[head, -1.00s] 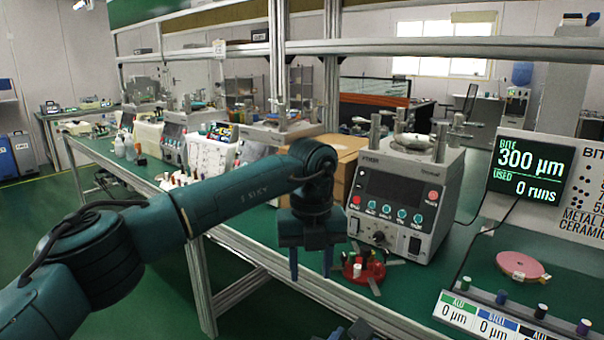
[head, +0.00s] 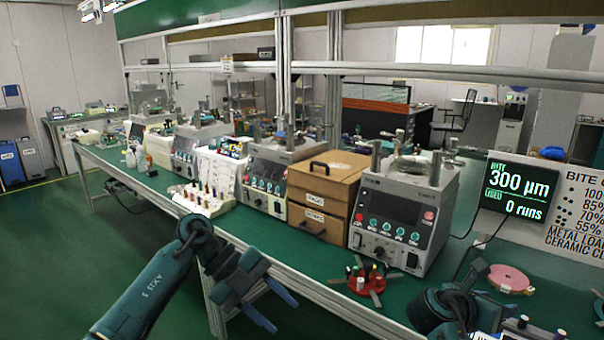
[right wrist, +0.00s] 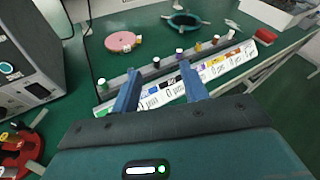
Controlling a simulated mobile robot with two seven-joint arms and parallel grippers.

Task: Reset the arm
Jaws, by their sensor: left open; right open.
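My left gripper (head: 287,317) is at the lower middle of the head view. It is open and empty, in front of the bench's front edge, with its blue fingers pointing down to the right. My right arm shows as a dark teal part at the lower right of the head view; its fingertips cannot be made out there. In the right wrist view my right gripper (right wrist: 160,73) is open, with nothing between its fingers. Its fingers overlap a labelled rack (right wrist: 223,68) holding several small coloured bottles. Whether they touch it I cannot tell.
The green bench holds a polishing machine (head: 408,215), a wooden drawer box (head: 322,190) and a red round holder (head: 366,284) with small bottles. A pink disc (head: 509,278) lies to the right, below a display (head: 519,186) reading 300 µm. Open floor lies left.

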